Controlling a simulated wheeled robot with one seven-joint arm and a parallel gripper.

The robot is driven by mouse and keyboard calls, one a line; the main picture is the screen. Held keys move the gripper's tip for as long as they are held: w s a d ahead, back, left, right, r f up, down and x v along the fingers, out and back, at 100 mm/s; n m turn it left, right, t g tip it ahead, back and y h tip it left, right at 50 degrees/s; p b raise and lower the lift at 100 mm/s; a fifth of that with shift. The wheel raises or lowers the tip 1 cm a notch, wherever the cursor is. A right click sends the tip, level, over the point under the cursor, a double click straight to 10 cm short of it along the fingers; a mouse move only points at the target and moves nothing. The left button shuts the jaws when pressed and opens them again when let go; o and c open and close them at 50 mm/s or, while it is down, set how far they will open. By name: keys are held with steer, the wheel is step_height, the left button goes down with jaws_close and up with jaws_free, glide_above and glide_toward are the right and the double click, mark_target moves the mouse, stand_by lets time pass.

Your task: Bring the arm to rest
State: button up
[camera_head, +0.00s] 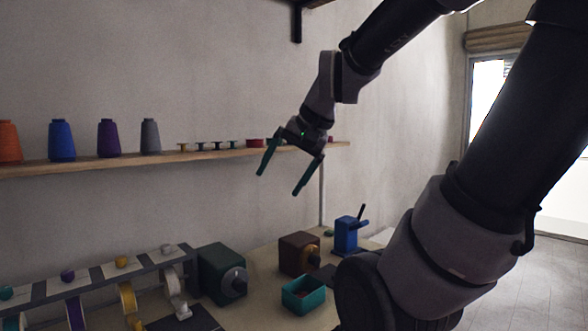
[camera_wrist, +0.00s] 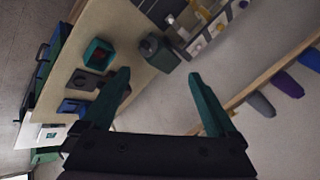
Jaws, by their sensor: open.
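My gripper (camera_head: 284,175) hangs in the air in front of the wall shelf, above the workbench. Its two green fingers are apart with nothing between them. In the wrist view my gripper (camera_wrist: 160,92) is also empty, with its fingers spread over the bench edge and bare wall. My arm is bent, with the forearm reaching from the upper right of the head view down to the gripper.
A wooden shelf (camera_head: 90,164) holds thread cones, including a blue cone (camera_head: 61,140), and small spools. On the bench stand a dark green machine (camera_head: 220,273), a brown box (camera_head: 299,254), a teal bin (camera_head: 303,295), a blue device (camera_head: 346,235) and a ribbon rack (camera_head: 95,277).

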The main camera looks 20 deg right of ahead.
steer(key=s, duration=0.1)
steer(key=s+r+n+h, duration=0.1)
steer(key=s+d+n, duration=0.1)
steer(key=shift+s+d+r+t, duration=0.1)
steer(key=shift+s+r+t, duration=0.1)
steer(key=shift+r+t, duration=0.2)
stand_by(1.0)
